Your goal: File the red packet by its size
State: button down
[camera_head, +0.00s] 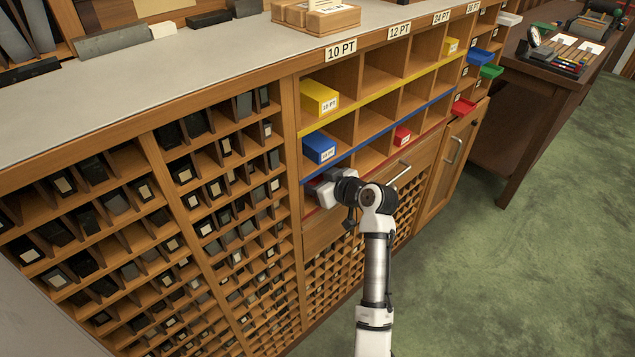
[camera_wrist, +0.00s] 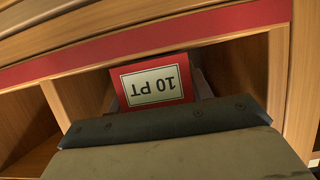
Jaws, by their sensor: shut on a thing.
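My gripper (camera_head: 324,187) is at the lowest, red-edged row of the pigeonhole rack, in the leftmost column under the "10 PT" sign (camera_head: 341,50). In the wrist view my gripper (camera_wrist: 165,118) is shut on the red packet (camera_wrist: 154,86), whose white label reads "10 PT" upside down. The packet appears within the mouth of a wooden compartment, beside the red strip (camera_wrist: 150,34). Whether it touches the compartment floor cannot be told. In the head view my gripper and wrist hide most of the packet.
A blue packet (camera_head: 319,147) and a yellow packet (camera_head: 319,98) sit in the compartments above. Another red packet (camera_head: 402,136) stands farther right in the red row. Blue, green and red trays stick out at the rack's far end. Green floor (camera_head: 500,270) is clear at right.

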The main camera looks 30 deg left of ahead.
jog(key=shift+a+r, duration=0.1)
jog(key=c, duration=0.6)
grip_release()
jog(key=shift+o, duration=0.2)
jog(key=b+v, duration=0.2)
jog(key=v, duration=1.1)
jog(key=shift+d+r+b, duration=0.15)
jog(key=shift+d+b, duration=0.2)
jog(key=shift+b, duration=0.05)
jog(key=shift+s, duration=0.1)
